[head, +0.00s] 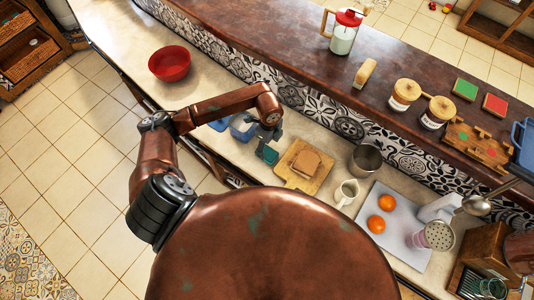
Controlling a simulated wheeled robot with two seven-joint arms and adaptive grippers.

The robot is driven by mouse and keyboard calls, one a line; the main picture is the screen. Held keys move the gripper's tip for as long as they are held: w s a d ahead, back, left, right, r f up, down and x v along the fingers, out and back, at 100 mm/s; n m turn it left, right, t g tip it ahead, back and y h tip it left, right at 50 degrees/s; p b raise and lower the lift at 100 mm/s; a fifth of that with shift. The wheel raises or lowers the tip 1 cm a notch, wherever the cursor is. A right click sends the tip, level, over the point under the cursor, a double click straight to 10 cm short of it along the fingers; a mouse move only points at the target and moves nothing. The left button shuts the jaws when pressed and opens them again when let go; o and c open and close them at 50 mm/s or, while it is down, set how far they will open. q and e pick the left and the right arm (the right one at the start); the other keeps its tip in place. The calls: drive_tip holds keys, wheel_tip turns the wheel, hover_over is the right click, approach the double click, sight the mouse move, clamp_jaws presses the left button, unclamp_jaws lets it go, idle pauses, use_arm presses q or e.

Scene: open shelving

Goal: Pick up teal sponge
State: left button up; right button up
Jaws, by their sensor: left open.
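A small teal block that looks like the teal sponge (267,155) lies on the pale lower counter, left of a wooden board. My left gripper (267,136) is just above and behind it in the picture, with its fingers open and pointing down. I cannot tell whether the fingers touch the sponge. The gripper looks empty.
Blue containers (242,129) stand close left of the gripper. The wooden board (293,180) with bread-like slices is close right. A metal cup (366,160), white jug (345,192) and tray with oranges (398,237) lie farther right. A red bowl (170,64) stands at the left.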

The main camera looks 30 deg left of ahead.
sight(267, 152)
use_arm(q)
drive_tip(key=f, duration=0.2)
drive_tip(key=f+p, duration=0.1)
drive_tip(key=f, duration=0.3)
drive_tip(key=shift+a+f, duration=0.3)
drive_tip(key=shift+a, duration=0.05)
drive_tip(key=shift+c, duration=0.5)
drive_tip(key=c, duration=0.9)
